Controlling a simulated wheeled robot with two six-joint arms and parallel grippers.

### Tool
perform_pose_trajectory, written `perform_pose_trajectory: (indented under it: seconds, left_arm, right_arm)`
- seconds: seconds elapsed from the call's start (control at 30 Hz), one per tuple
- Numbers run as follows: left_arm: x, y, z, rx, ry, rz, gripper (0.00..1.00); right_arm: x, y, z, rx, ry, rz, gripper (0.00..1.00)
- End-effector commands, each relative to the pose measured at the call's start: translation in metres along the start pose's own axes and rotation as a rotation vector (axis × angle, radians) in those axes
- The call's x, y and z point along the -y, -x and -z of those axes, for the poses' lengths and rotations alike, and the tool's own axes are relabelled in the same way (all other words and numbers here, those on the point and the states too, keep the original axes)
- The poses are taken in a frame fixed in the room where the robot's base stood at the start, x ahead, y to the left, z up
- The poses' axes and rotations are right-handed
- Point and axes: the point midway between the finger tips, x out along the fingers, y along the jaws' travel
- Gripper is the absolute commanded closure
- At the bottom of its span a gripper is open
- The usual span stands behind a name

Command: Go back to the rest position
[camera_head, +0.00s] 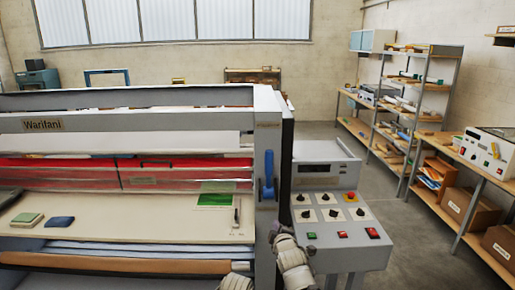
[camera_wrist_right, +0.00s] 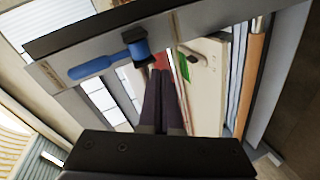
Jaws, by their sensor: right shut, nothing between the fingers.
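My right gripper (camera_wrist_right: 165,88) shows in the right wrist view with its two dark fingers together and nothing between them. In the head view the right gripper (camera_head: 279,236) is low in the middle, in front of the laminator's right end post, partly hidden by my own wrist. The laminator (camera_head: 155,176) fills the left of the head view. Its blue lever (camera_head: 268,178) stands upright on the end post, above my gripper. The lever (camera_wrist_right: 90,68) also shows in the right wrist view, apart from the fingers. My left gripper is not in view.
A control panel (camera_head: 333,222) with knobs and red buttons stands right of my right gripper. Green and blue pads (camera_head: 59,222) and a green sheet (camera_head: 214,200) lie on the feed table. Shelves (camera_head: 415,115) line the right wall; the floor between is clear.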

Motion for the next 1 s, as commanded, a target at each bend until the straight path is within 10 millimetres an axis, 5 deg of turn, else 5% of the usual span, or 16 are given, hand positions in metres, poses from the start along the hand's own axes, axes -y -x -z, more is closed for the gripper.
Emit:
perform_pose_trajectory:
  seconds: [0.03,0.2,0.43,0.7,1.0]
  left_arm:
    - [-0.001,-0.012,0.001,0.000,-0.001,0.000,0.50]
    - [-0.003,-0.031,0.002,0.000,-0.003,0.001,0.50]
    - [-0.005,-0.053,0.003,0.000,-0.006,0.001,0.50]
    - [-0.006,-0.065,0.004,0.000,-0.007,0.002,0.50]
    - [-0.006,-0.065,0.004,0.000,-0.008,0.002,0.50]
  right_arm:
    - [0.037,0.006,-0.008,0.050,-0.079,0.095,1.00]
    - [0.137,0.044,-0.033,0.286,-0.347,0.392,1.00]
    - [0.241,0.130,-0.057,0.696,-0.610,0.687,1.00]
    - [0.286,0.205,-0.068,1.033,-0.717,0.813,1.00]
    - [0.289,0.216,-0.069,1.088,-0.729,0.825,1.00]
